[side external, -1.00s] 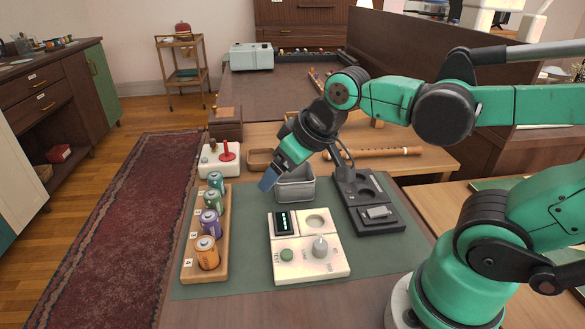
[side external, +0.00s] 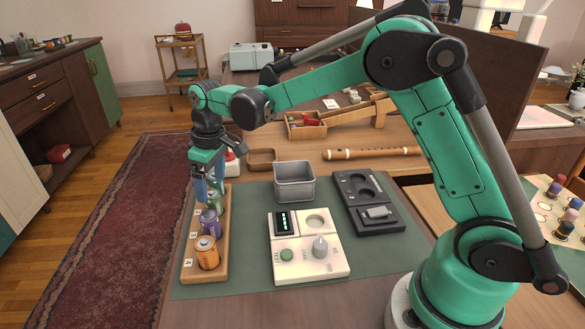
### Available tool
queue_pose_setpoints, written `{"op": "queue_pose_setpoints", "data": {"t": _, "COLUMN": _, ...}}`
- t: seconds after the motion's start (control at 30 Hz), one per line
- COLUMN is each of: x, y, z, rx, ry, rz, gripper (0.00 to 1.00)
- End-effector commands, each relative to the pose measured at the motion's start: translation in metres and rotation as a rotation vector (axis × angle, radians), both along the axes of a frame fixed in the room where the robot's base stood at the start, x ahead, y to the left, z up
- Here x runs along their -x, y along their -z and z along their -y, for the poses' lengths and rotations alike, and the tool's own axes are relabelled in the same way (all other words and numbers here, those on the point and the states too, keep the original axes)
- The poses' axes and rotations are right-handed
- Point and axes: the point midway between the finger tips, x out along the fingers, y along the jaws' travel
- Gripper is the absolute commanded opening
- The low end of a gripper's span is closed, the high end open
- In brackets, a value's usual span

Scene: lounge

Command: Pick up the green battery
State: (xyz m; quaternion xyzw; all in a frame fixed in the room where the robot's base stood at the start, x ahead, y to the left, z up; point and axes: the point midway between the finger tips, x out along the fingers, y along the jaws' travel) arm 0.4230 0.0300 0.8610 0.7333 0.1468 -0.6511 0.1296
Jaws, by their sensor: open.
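The green battery (side external: 214,201) stands upright in the wooden battery rack (side external: 220,262), partly hidden by my gripper. A teal battery stood behind it in the rack and is now mostly hidden by the gripper. My gripper (side external: 208,191) points straight down over the rear of the rack, with its blue fingers apart and nothing clearly held. The fingertips are at the height of the battery tops; I cannot tell whether they touch or surround the green one.
A purple battery (side external: 210,223) and an orange battery (side external: 207,253) stand nearer in the rack. To the right are a white tester (side external: 306,262), a grey metal bin (side external: 294,190) and a black tray (side external: 366,214). A joystick box is partly hidden behind the gripper.

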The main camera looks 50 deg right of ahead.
Motion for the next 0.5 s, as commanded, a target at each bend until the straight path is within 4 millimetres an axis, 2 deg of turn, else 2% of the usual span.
{"op": "queue_pose_setpoints", "data": {"t": 0.23, "x": -0.004, "y": 0.034, "z": -0.002, "rx": 0.000, "ry": 0.001, "rz": 0.001, "gripper": 0.80}}
{"op": "queue_pose_setpoints", "data": {"t": 0.5, "x": -0.004, "y": 0.042, "z": -0.002, "rx": 0.000, "ry": 0.001, "rz": 0.002, "gripper": 0.80}}
